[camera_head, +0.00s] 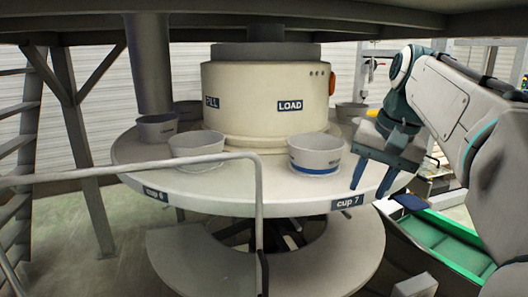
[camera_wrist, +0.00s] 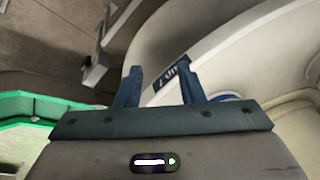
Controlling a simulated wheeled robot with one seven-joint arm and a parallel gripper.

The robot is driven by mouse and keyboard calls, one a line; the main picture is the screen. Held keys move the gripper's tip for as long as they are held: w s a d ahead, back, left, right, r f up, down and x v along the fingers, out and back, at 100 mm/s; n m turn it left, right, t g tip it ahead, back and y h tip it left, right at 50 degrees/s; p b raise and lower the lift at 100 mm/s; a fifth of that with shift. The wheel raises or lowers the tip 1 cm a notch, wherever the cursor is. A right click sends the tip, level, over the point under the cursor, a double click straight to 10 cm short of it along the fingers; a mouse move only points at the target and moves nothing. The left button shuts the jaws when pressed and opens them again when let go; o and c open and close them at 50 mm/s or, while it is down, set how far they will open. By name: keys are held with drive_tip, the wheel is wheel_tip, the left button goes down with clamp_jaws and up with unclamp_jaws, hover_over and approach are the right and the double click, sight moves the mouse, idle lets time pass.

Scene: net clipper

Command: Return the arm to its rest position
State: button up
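My gripper (camera_head: 374,179) points down in front of the right rim of the round white table (camera_head: 236,198), near the "cup 7" label (camera_head: 347,202). In the wrist view, its two blue fingers (camera_wrist: 161,86) stand apart with nothing between them. The label (camera_wrist: 172,76) shows behind the fingers. My arm reaches in from the right side of the head view. A grey cup (camera_head: 316,157) with a blue base stands on the table, left of my gripper and apart from it.
More grey cups (camera_head: 196,145) stand around the cream "LOAD" drum (camera_head: 268,105). A grey rail (camera_head: 258,205) crosses in front of the table. A green-rimmed bin (camera_head: 452,238) is below right of my gripper. A dark beam structure is overhead.

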drive_tip(key=s+a+f+n, duration=0.1)
drive_tip(key=s+f, duration=0.3)
drive_tip(key=f, duration=0.4)
drive_tip(key=s+a+f+n+h, duration=0.1)
drive_tip(key=s+a+f+n, duration=0.1)
drive_tip(key=s+f, duration=0.3)
drive_tip(key=s+a+f+n, duration=0.1)
drive_tip(key=s+f, duration=0.4)
drive_tip(key=f, duration=0.6)
drive_tip(key=shift+s+a+f+h, duration=0.15)
drive_tip(key=shift+a+f+h, duration=0.05)
drive_tip(key=shift+a+h, duration=0.2)
